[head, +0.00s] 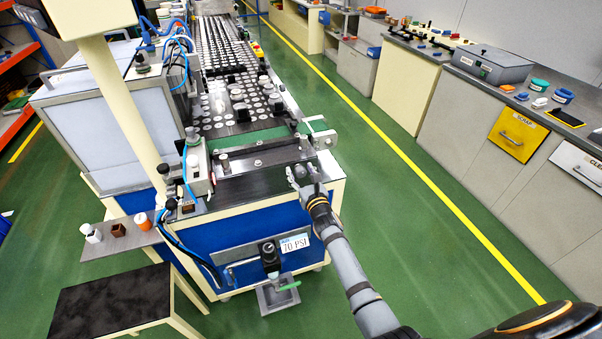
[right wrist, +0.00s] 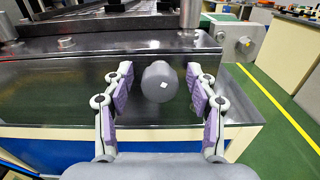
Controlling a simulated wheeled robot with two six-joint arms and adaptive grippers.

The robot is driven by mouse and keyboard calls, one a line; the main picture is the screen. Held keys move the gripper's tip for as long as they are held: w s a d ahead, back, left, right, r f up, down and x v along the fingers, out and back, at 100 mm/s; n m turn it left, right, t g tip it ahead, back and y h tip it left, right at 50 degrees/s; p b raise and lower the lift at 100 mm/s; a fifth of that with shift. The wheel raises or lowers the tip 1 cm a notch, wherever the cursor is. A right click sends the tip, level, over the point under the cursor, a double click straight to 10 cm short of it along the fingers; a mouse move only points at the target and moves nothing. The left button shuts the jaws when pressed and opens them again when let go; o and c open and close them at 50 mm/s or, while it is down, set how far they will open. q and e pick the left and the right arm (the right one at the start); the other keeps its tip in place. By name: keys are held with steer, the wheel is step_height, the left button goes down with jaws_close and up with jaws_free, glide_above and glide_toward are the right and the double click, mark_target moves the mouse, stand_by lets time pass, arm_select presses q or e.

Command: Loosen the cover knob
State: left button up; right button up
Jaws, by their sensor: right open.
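The cover knob (right wrist: 160,84) is a dark grey round knob with a small white square mark on its end, at the front of the dark cover plate in the right wrist view. My right gripper (right wrist: 159,98) is open, with one purple-padded finger on each side of the knob and a visible gap to both. In the head view my right gripper (head: 302,174) is at the front right corner of the conveyor machine and largely hides the knob. My left gripper is not in view.
The machine's dark top plate (head: 240,186) has a bolt (right wrist: 66,43) and metal posts (right wrist: 190,12). A conveyor with round parts (head: 240,95) runs away behind it. Green floor is free at right, before a counter (head: 440,110).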

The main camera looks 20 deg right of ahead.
steer(key=c, duration=1.2)
steer(key=shift+m, duration=0.3)
